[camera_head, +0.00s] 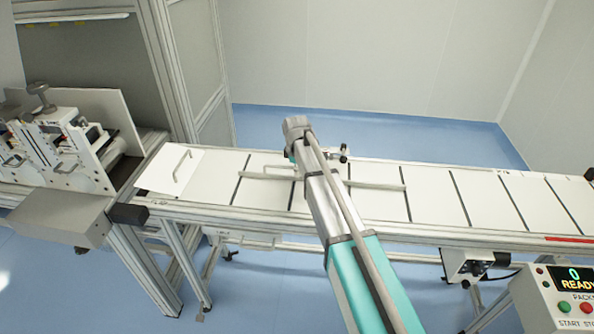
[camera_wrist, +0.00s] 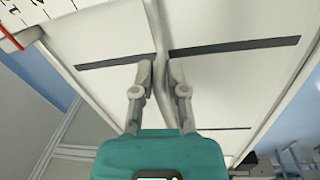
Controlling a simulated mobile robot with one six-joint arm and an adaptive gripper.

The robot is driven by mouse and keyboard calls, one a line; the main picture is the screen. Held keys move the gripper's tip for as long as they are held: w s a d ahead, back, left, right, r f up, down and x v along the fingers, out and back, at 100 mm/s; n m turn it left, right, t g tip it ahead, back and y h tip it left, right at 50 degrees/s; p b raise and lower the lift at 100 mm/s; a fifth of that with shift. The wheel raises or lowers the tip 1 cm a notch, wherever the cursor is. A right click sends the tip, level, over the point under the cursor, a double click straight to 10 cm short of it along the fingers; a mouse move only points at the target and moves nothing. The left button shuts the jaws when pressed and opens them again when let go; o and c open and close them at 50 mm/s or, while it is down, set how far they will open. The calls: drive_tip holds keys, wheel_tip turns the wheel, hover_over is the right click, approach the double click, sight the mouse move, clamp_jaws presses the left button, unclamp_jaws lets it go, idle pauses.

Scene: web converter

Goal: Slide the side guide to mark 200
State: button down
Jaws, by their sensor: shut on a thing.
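The side guide is a thin pale grey bar (camera_head: 378,186) lying lengthwise above the white conveyor belt, passing behind my arm in the head view. In the wrist view the bar (camera_wrist: 157,25) runs up from between my fingers. My gripper (camera_wrist: 160,70) is shut on this bar, one finger on each side. In the head view my arm hides the fingers. A white scale strip with dark ticks and a red line (camera_wrist: 22,40) shows at the top left of the wrist view; I cannot read its numbers.
The conveyor belt (camera_head: 430,195) has dark cross lines and runs left to right. A white plate with a handle (camera_head: 182,166) lies at its left end, beside a machine (camera_head: 55,140). A control box reading "0 READY" (camera_head: 565,300) stands at lower right.

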drive_tip(key=shift+w+d, duration=0.1)
drive_tip(key=shift+w, duration=2.85)
idle(0.4)
drive_tip(key=c, duration=0.6)
unclamp_jaws()
drive_tip(key=s+d+m, duration=0.2)
drive_tip(key=s+d, duration=0.2)
drive_tip(key=s+d+m, duration=0.2)
drive_tip(key=s+d, duration=0.3)
drive_tip(key=s+d+m, duration=0.2)
drive_tip(key=s+d, duration=0.2)
drive_tip(key=shift+s+d+m+g, duration=0.2)
drive_tip(key=shift+s+m+g, duration=0.1)
drive_tip(key=shift+s, duration=0.05)
drive_tip(key=s+d+m, duration=0.3)
drive_tip(key=s, duration=0.3)
drive_tip(key=s+d+m, duration=0.3)
drive_tip(key=s+d, duration=0.1)
drive_tip(key=s, duration=0.2)
drive_tip(key=s+d+m, duration=0.3)
drive_tip(key=s+d, duration=0.1)
drive_tip(key=s, duration=0.2)
drive_tip(key=shift+s+g, duration=0.1)
drive_tip(key=shift+g, duration=0.2)
